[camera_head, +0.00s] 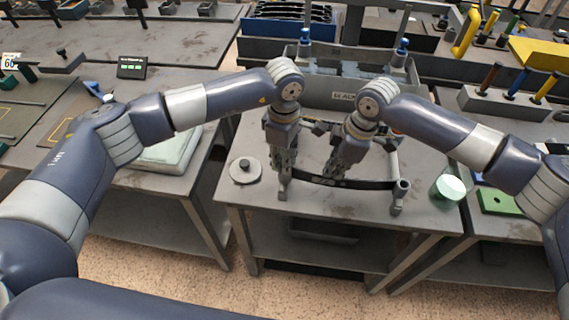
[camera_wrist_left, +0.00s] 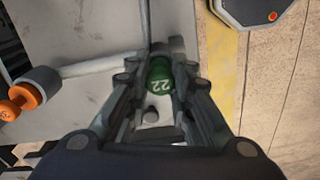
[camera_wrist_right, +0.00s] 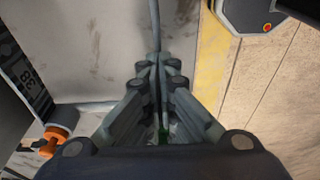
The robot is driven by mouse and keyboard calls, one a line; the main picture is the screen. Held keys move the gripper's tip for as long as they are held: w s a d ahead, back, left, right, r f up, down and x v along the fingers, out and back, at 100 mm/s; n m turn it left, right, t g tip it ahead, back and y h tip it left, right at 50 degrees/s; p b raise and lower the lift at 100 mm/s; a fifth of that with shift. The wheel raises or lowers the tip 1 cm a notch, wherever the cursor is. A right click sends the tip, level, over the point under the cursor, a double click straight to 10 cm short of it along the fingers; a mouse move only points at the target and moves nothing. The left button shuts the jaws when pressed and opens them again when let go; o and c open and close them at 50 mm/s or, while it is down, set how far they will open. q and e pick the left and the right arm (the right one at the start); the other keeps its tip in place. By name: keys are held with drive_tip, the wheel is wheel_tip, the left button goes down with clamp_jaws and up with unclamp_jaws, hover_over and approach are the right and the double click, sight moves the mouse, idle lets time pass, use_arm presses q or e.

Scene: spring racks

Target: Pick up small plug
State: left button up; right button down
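A green round piece marked 22 (camera_wrist_left: 158,73), which looks like the small plug, sits between the fingers of my left gripper (camera_wrist_left: 164,52) in the left wrist view. The fingers press close on both its sides. In the head view this gripper (camera_head: 283,192) is at the left end of a dark curved strip (camera_head: 370,184), and the green piece is hidden. My right gripper (camera_wrist_right: 157,62) has its fingers nearly together on a thin strip in the right wrist view. In the head view it (camera_head: 335,174) is at the strip's middle.
A grey disc with a knob (camera_head: 245,172) lies left of the grippers on the table (camera_head: 320,205). A post (camera_head: 400,198) stands at the strip's right end. A pale green cylinder (camera_head: 447,190) is at the right corner. A grey bin (camera_head: 330,92) stands behind the arms.

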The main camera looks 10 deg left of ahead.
drive_tip(key=shift+s+d+f, duration=0.1)
drive_tip(key=shift+s+f, duration=0.1)
drive_tip(key=shift+f, duration=0.15)
use_arm(q)
wheel_tip(320, 180, up, 10)
drive_tip(key=o, duration=0.3)
clamp_jaws()
drive_tip(key=shift+r, duration=0.6)
idle(1.3)
wheel_tip(320, 180, up, 8)
drive_tip(key=shift+f, duration=0.25)
idle(1.4)
idle(0.6)
